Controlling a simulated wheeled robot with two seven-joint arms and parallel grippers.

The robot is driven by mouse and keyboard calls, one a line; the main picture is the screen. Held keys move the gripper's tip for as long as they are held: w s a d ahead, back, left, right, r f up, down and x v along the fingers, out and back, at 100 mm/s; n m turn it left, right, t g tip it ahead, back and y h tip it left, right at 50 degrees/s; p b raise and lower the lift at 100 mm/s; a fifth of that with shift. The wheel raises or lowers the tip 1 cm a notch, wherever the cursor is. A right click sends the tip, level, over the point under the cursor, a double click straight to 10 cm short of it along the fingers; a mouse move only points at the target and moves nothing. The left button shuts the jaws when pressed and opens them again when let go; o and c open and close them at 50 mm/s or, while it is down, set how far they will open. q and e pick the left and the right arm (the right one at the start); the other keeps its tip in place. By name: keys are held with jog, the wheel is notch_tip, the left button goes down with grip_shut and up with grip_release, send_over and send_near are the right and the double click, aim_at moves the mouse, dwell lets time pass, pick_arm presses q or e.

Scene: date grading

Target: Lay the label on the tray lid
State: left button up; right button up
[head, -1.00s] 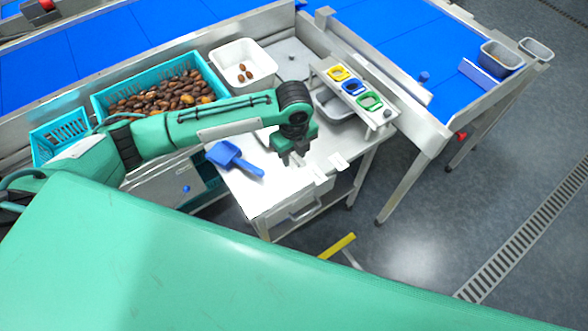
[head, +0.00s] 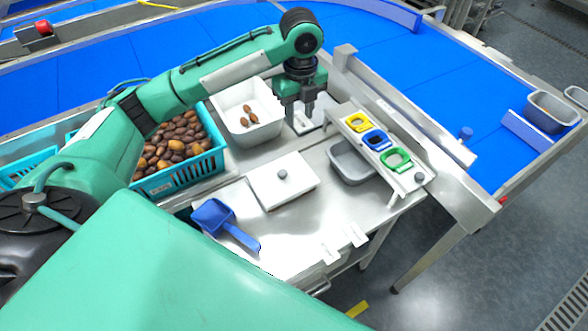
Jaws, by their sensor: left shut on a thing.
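My left gripper (head: 300,112) points down at the back of the steel table, right of the white bin. It is shut on a small white piece, which I take to be the label (head: 303,122); the fingers partly hide it. The tray lid (head: 297,188) is a white square plate with a grey knob in its middle. It lies on the table in front of the gripper, and the gripper is apart from it. My right gripper is not in view.
A white bin (head: 228,106) holds a few dates; a teal crate (head: 183,178) of dates stands left. A blue scoop (head: 214,217) lies front left. A rack (head: 400,183) with yellow, blue and green frames stands right, above a grey tub (head: 347,168). White tabs (head: 330,253) sit at the front edge.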

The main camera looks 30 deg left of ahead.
pick_arm(q)
notch_tip(320, 180, down, 6)
jog(key=p, duration=0.1)
send_over(298, 170)
notch_tip(298, 170, down, 9)
jog(key=shift+r, duration=0.1)
jog(key=shift+f, duration=0.6)
notch_tip(298, 170, down, 3)
jog(key=shift+f+p, duration=0.2)
jog(key=shift+p, duration=0.2)
jog(key=shift+f, duration=0.15)
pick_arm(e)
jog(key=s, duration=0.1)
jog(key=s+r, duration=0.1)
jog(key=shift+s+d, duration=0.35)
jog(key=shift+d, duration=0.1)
pick_arm(q)
jog(key=o, duration=0.7)
jog(key=shift+f, duration=0.1)
jog(key=shift+c, duration=0.2)
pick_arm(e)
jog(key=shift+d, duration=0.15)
